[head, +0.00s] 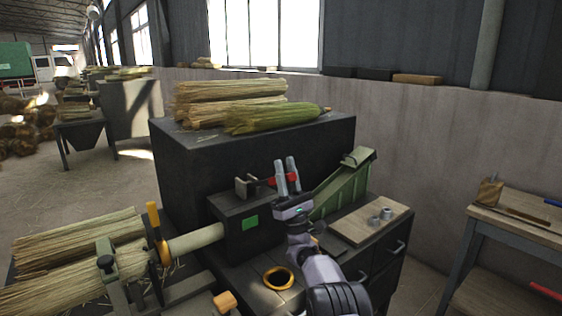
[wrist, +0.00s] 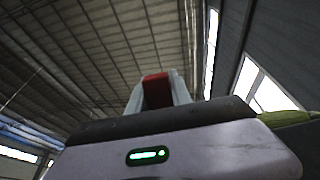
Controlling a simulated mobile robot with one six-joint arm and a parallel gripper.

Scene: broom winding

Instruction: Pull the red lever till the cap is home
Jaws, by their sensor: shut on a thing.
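The red lever (head: 269,182) sticks out above the dark machine box with the green panel (head: 250,222). My gripper (head: 287,166) points up with its two grey fingers on either side of the lever, shut on it. In the wrist view the red grip of the lever (wrist: 157,91) shows between the fingers (wrist: 158,88). A pale cylinder (head: 197,240) runs left from the box to an orange collar (head: 164,250) at the end of a straw bundle (head: 118,262). I cannot tell which part is the cap, or how far it is seated.
Straw bundles (head: 222,103) lie on the large dark cabinet (head: 262,147) behind. A green chute (head: 343,183) and a wooden board with small metal parts (head: 357,221) are right of my gripper. A yellow ring (head: 278,278) lies on the bench in front.

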